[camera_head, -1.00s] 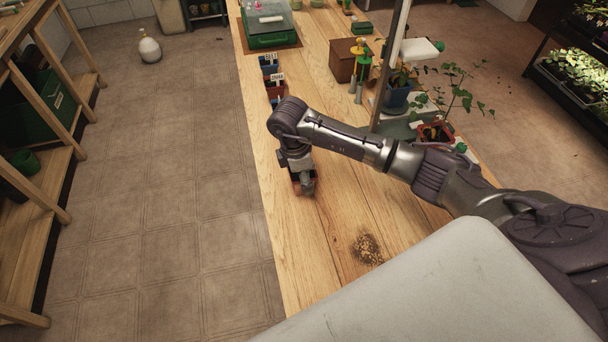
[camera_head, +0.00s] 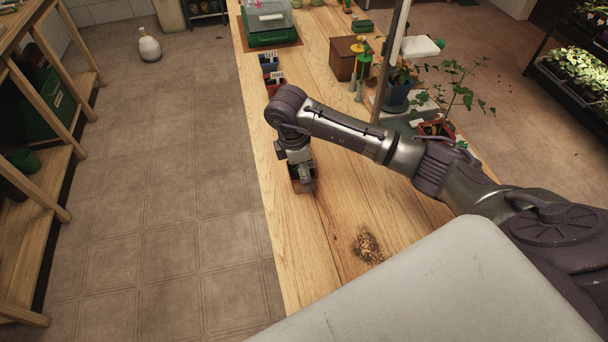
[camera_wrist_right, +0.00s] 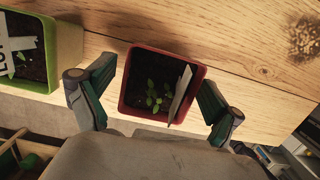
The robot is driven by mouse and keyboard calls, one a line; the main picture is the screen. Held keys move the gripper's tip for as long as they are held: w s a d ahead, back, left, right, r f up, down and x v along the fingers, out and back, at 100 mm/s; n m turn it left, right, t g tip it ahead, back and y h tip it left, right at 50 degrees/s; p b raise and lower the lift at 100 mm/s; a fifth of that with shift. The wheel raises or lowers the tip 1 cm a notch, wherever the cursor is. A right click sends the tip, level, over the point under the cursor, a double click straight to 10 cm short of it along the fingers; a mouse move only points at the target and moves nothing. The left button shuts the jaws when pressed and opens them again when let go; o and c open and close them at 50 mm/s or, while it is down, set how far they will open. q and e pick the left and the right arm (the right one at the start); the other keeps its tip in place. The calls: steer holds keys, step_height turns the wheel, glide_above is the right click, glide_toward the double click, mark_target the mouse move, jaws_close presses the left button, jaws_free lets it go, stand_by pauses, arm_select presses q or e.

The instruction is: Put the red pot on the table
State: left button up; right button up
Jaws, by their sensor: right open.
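The red pot (camera_wrist_right: 137,96) holds dark soil, small green seedlings and a white label. In the head view the red pot (camera_head: 295,184) is low at the table's left edge, partly hidden by my right gripper (camera_head: 303,181). It appears to stand upright on the wooden table (camera_head: 330,215), but its base is hidden. My left gripper is not in view.
A lime-green pot (camera_wrist_right: 76,55) with a white label stands left of the red pot in the wrist view. A blue pot (camera_head: 268,62) and another reddish pot (camera_head: 275,86) stand farther along the edge. Spilled soil (camera_head: 367,247) lies on the otherwise clear near table.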

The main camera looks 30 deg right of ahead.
mark_target(297, 171)
steer(key=r, duration=0.3)
steer(key=a+r, duration=0.1)
steer(key=r, duration=0.1)
steer(key=r+b, duration=0.1)
steer(key=r, duration=0.2)
steer(key=shift+w+a+r, duration=0.15)
steer(key=shift+w+r, duration=0.1)
steer(key=shift+r, duration=0.05)
steer(key=shift+a+r, duration=0.1)
steer(key=shift+r, duration=0.5)
